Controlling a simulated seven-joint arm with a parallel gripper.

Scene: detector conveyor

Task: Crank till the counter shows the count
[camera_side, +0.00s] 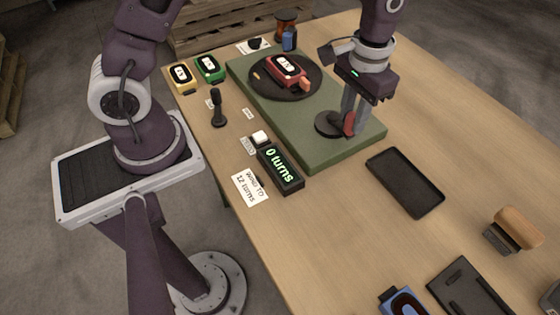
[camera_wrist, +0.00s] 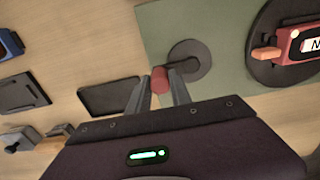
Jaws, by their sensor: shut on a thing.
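The crank is a dark disc (camera_side: 328,123) with an upright red handle (camera_side: 349,122) on the green base (camera_side: 372,134). My gripper (camera_side: 351,122) points down and is shut on the red handle, which also shows between the fingers in the wrist view (camera_wrist: 160,80). The counter (camera_side: 281,168) reads "0 turns" in green. A white card (camera_side: 250,188) beside it reads "Wind 1? 12 turns", its first line partly unclear. A red detector (camera_side: 287,72) lies on the large dark turntable (camera_side: 262,87) at the base's far end.
A white button (camera_side: 260,138) and a black upright stamp-like tool (camera_side: 216,108) stand left of the base. Yellow (camera_side: 181,78) and green (camera_side: 210,68) detectors lie at the far left. An empty black tray (camera_side: 405,182) lies right of the base.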

